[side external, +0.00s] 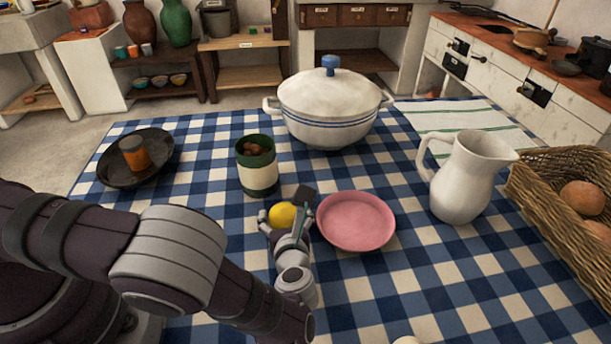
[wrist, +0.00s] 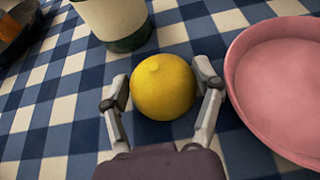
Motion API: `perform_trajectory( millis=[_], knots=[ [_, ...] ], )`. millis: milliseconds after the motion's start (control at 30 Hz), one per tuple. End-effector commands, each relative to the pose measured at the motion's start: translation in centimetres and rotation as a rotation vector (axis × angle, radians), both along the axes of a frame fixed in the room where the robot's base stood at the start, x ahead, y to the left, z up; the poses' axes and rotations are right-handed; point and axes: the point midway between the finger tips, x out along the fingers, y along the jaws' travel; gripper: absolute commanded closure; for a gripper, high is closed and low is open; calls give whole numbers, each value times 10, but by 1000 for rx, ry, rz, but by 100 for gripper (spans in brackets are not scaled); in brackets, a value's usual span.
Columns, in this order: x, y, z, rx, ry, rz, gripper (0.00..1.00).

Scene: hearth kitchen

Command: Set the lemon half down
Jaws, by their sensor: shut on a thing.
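The lemon half (side external: 283,215) is yellow and rounded. In the wrist view the lemon half (wrist: 163,87) sits between the two fingers, with its nub end facing the camera. My gripper (side external: 286,222) is shut on it, with a finger against each side; the wrist view also shows my gripper (wrist: 163,92). The lemon half is low over the blue and white checked cloth (side external: 420,290); I cannot tell whether it touches the cloth. Its cut face is hidden.
A pink plate (side external: 356,221) is close on the right. A green and cream canister (side external: 257,172) stands just behind. A dark pan (side external: 125,175) with an orange-banded jar is at left. A white pot (side external: 331,115), a white jug (side external: 462,180) and a wicker basket (side external: 545,205) stand farther off.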

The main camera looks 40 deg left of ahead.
Motion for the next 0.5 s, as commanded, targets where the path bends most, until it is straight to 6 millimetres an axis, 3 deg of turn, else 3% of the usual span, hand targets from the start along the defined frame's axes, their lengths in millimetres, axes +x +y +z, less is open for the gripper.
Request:
perform_trajectory(
  millis=[167,500],
  knots=[
    [0,-1,20,-2,-2,-1,72],
    [1,-1,89,-4,-4,-2,72]
  ],
)
